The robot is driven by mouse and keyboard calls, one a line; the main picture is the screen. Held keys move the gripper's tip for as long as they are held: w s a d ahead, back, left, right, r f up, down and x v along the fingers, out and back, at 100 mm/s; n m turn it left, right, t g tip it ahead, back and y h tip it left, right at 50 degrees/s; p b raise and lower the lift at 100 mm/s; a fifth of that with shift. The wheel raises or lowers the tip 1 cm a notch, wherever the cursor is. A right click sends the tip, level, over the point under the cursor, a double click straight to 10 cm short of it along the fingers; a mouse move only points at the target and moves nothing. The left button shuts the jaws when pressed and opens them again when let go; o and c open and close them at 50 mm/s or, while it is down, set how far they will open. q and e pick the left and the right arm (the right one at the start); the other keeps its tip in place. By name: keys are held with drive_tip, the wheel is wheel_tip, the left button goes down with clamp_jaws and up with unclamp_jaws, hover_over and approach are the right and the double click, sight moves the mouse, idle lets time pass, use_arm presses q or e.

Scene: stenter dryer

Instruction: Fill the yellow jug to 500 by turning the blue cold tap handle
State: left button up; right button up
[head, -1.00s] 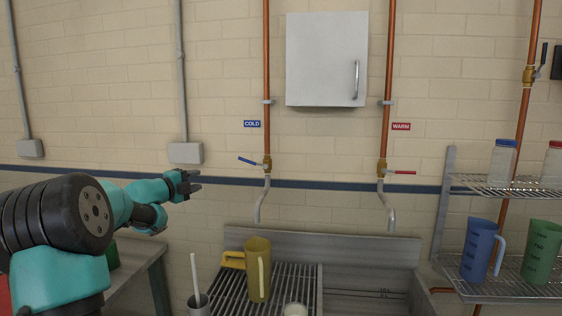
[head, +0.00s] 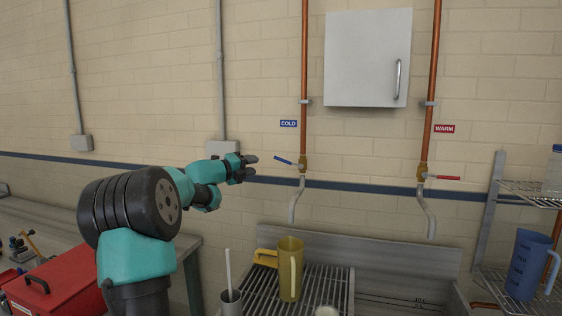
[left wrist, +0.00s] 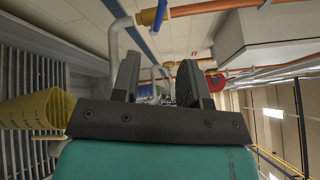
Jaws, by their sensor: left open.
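The yellow jug (head: 289,268) stands upright on the slatted rack below the cold tap's spout. It also shows at the left of the left wrist view (left wrist: 38,108). The blue cold tap handle (head: 284,160) points left from its brass valve on the copper pipe, under the COLD label. It also shows at the top of the left wrist view (left wrist: 160,14). My left gripper (head: 251,168) is open and empty, left of the blue handle with a gap in the picture. My right gripper is not in view. The jug's scale and water level cannot be read.
The red warm tap handle (head: 444,178) is on the right pipe. A grey cup (head: 231,303) with a white stick stands beside the jug. A blue jug (head: 528,264) is on the right shelf. A red toolbox (head: 62,284) is at lower left.

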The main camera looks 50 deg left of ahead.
sight(279, 160)
use_arm(q)
drive_tip(key=w, duration=1.3)
drive_tip(key=shift+w+d, duration=0.2)
drive_tip(key=shift+w, duration=0.15)
drive_tip(key=shift+c, duration=0.5)
clamp_jaws()
